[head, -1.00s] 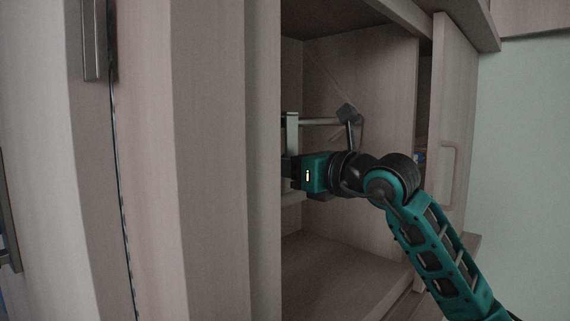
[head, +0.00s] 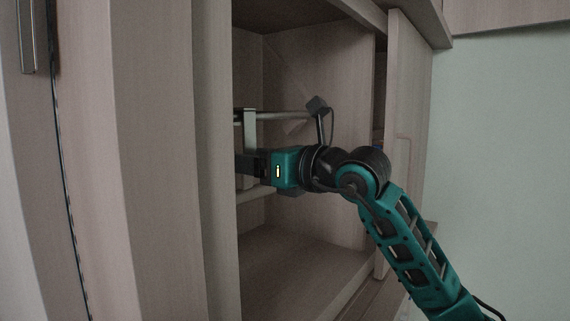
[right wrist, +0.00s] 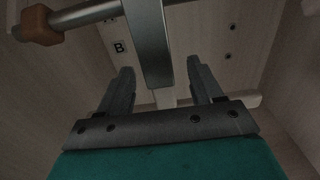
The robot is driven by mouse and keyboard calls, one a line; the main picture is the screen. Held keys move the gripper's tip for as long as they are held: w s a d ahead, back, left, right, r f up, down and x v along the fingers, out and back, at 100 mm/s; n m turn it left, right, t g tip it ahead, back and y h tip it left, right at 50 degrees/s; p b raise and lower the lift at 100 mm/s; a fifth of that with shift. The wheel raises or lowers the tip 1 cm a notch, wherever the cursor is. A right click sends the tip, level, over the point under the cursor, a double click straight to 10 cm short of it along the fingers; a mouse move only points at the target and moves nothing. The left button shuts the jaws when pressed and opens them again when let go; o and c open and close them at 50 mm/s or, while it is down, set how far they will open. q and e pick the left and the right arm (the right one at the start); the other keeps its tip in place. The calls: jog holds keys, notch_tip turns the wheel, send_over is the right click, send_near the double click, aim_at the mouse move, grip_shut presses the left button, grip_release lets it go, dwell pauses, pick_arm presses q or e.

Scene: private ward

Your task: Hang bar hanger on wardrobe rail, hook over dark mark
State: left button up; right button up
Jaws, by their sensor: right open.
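The metal wardrobe rail (head: 285,115) runs across inside the open compartment; it also shows at the top of the right wrist view (right wrist: 88,14). A flat grey metal piece (head: 249,130), seemingly the bar hanger's hook and stem, is at the rail and reaches downward; its stem (right wrist: 150,40) shows large in the right wrist view. A pale bar (head: 256,193) below looks like the hanger's crossbar. My right gripper (right wrist: 163,78) is open, its fingers on either side of the stem's line, apart from it. The dark mark cannot be made out. My left gripper is out of view.
A sliding or hinged door (head: 408,140) stands open at the right of the compartment. Closed wardrobe panels (head: 150,160) fill the left. The compartment floor (head: 290,265) is clear.

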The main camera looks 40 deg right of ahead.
pick_arm(q)
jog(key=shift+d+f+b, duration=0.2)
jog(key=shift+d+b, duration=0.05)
jog(key=shift+b, duration=0.4)
pick_arm(e)
jog(key=v, duration=1)
jog(key=shift+s, duration=0.3)
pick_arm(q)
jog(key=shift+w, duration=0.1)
pick_arm(e)
jog(key=shift+d, duration=0.15)
